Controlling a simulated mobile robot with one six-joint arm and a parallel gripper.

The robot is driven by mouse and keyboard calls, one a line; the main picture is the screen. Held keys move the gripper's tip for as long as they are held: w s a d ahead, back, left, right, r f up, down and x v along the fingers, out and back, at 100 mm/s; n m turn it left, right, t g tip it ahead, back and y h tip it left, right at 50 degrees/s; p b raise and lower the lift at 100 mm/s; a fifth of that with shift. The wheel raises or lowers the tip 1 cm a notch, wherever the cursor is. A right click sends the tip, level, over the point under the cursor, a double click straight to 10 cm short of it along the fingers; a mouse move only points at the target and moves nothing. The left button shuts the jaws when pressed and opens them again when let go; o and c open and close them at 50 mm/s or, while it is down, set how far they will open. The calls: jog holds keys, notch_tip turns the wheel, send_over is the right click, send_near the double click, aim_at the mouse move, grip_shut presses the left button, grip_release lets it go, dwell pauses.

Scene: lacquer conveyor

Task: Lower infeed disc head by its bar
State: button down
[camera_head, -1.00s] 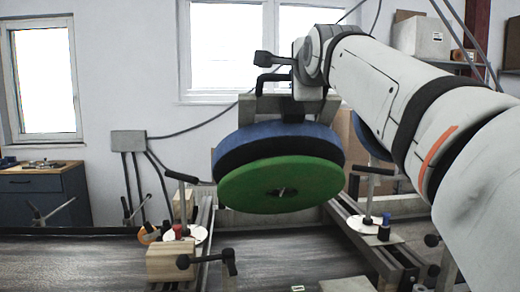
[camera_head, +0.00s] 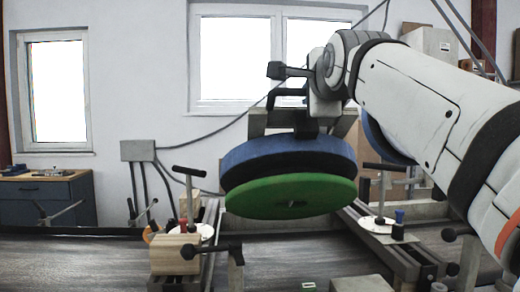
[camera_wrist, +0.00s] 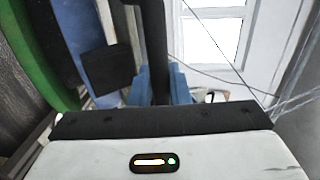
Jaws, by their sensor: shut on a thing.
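The infeed disc head has a blue disc (camera_head: 290,155) over a green pad (camera_head: 290,197), hanging above the conveyor, slightly tilted. Its black bar (camera_head: 272,102) shows above the blue disc, beside a grey bracket (camera_head: 257,122). My gripper (camera_head: 306,126) is above the disc head and shut on the bar; my wrist partly hides the hold. In the wrist view the dark bar (camera_wrist: 156,45) runs upward from the jaw area, where the fingertips are hard to make out. The green pad (camera_wrist: 35,55) and the blue disc (camera_wrist: 75,40) show at the left.
The dark conveyor (camera_head: 90,258) runs below. A wooden block (camera_head: 172,254) and a black-handled clamp (camera_head: 212,250) stand on the left rail. Posts with black T-handles and white dials stand left (camera_head: 188,180) and right (camera_head: 382,180) of the disc head. A second blue disc (camera_head: 385,140) is behind my arm.

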jog(key=shift+s+f, duration=0.15)
jog(key=shift+f, duration=0.65)
jog(key=s+f+b, duration=0.3)
jog(key=f+b, duration=0.3)
jog(key=b, duration=0.1)
jog(key=shift+s+f, duration=0.35)
jog(key=shift+s, duration=0.05)
